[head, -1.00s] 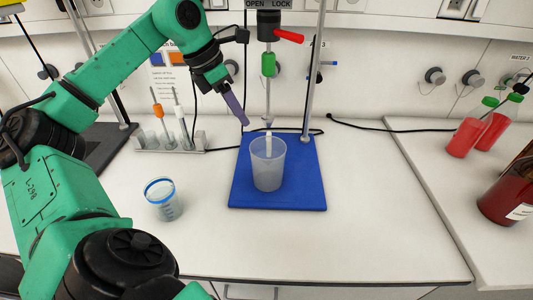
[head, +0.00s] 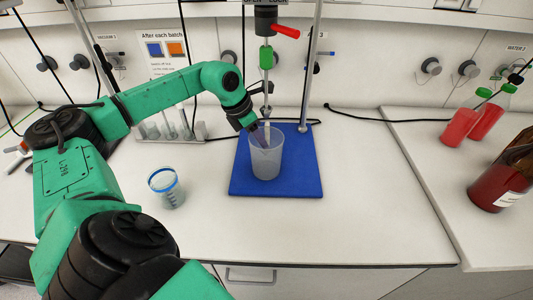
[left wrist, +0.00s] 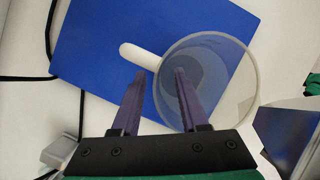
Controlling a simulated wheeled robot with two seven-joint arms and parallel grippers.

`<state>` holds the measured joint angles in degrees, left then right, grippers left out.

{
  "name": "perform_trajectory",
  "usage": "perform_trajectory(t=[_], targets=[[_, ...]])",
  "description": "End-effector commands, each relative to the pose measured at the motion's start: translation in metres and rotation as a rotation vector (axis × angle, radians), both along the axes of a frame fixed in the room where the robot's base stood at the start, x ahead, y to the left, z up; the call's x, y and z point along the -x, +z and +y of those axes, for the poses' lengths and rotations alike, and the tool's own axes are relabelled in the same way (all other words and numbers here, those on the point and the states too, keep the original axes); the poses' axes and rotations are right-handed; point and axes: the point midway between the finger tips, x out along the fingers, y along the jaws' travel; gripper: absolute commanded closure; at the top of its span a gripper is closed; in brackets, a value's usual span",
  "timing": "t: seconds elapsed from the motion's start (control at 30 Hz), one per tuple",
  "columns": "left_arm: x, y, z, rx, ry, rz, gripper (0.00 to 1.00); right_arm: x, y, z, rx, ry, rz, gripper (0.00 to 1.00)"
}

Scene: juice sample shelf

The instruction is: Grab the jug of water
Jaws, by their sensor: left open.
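The jug (head: 266,160) is translucent, pale grey and upright on a blue stand base (head: 305,180). Its round rim (left wrist: 250,85) and white handle (left wrist: 138,54) show in the left wrist view. Whether water is in it I cannot tell clearly. My left gripper (head: 260,138) is at the jug's upper back-left side, with purple fingers pointing down. In the left wrist view the gripper (left wrist: 160,73) is open and empty. The handle lies just beyond the fingertips, and the right finger overlaps the jug's rim. My right gripper is not in view.
A small cup with a blue rim (head: 166,187) stands left of the blue base. A metal stand rod (head: 308,80) and a valve with a red lever (head: 285,31) rise behind the jug. Red bottles (head: 460,125) stand on the right counter. The front counter is clear.

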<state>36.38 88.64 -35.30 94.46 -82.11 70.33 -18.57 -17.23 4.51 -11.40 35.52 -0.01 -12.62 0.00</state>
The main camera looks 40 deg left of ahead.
Motion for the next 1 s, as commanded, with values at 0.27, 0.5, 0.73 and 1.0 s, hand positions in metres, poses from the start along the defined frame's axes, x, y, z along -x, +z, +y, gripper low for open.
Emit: perform_trajectory(t=[0.27,0.5,0.73,1.0], targets=[[0.0002,0.0003,0.0002,0.000,0.000,0.000,1.00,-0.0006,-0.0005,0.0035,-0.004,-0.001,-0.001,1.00],[0.0000,0.0006,0.0003,0.000,0.000,0.000,1.00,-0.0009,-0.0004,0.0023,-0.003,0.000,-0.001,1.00],[0.0000,0.0007,0.0004,0.000,0.000,-0.001,1.00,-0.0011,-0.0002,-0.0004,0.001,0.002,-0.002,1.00],[-0.0001,0.0008,0.0004,0.000,0.000,-0.001,1.00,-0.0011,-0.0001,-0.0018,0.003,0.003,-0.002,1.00]])
